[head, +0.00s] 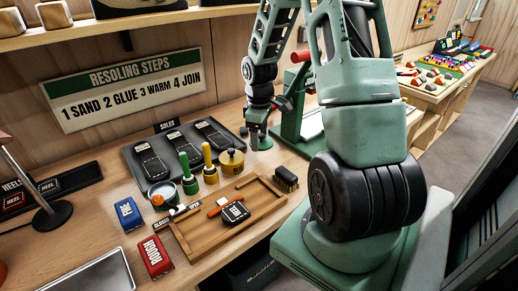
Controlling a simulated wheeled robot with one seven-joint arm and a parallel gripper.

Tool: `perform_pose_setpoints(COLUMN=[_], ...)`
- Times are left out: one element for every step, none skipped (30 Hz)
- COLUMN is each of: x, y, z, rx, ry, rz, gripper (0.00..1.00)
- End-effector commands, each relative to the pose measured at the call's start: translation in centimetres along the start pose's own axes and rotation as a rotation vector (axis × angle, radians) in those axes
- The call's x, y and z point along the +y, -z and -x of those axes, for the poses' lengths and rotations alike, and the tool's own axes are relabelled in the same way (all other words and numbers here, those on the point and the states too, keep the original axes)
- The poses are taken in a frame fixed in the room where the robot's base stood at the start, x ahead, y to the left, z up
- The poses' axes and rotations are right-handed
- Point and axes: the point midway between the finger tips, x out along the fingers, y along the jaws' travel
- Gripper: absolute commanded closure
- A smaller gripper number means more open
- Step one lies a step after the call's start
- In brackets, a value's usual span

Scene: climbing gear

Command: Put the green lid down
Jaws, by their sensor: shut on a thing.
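My gripper (259,132) hangs at the end of my arm, above the bench behind the wooden tray. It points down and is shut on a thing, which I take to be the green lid. An open tin (162,194) with pale contents stands at the front left of the tools. A yellow tin (231,162) with its lid on stands to the left of and below my gripper in the picture.
A green-handled tool (187,175) and a yellow-handled tool (209,163) stand between the tins. A wooden tray (190,246) holds a black block (235,212). A brush (286,179), blue box (129,214) and red box (155,257) lie around it. The soles tray (133,162) is behind.

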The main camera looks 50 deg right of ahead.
Motion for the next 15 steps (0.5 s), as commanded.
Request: perform_pose_setpoints(x=[-0.1, -0.1, 0.0, 0.0, 0.0, 0.0, 0.0, -0.1, -0.1, -0.1, -0.1, -0.1, -0.1, -0.1, 0.0], y=[0.0, 0.0, 0.0, 0.0, 0.0, 0.0, 0.0, 0.0, 0.0, 0.0, 0.0, 0.0, 0.0, 0.0, 0.0], z=[-0.7, -1.0, -1.3, -1.4, -1.6, -1.9, -2.2, -2.5, -3.1, -3.5, -4.0, -4.5, -4.9, -5.1, -5.3], rx=[-0.002, -0.002, -0.001, -0.001, -0.001, -0.001, -0.001, -0.001, -0.002, -0.002, -0.002, -0.003, -0.002, -0.001, -0.001], ry=[0.003, 0.002, 0.001, 0.001, 0.001, 0.002, 0.002, 0.002, 0.003, 0.003, 0.003, 0.003, 0.002, 0.001, 0.001], rz=[0.001, 0.001, 0.000, 0.000, 0.000, 0.000, 0.000, 0.000, 0.000, 0.000, 0.000, 0.000, 0.000, 0.000, 0.000], gripper=[0.52, 0.52, 0.52, 0.52, 0.52, 0.52, 0.52, 0.52, 0.52, 0.52, 0.52, 0.52, 0.52, 0.52, 0.52])
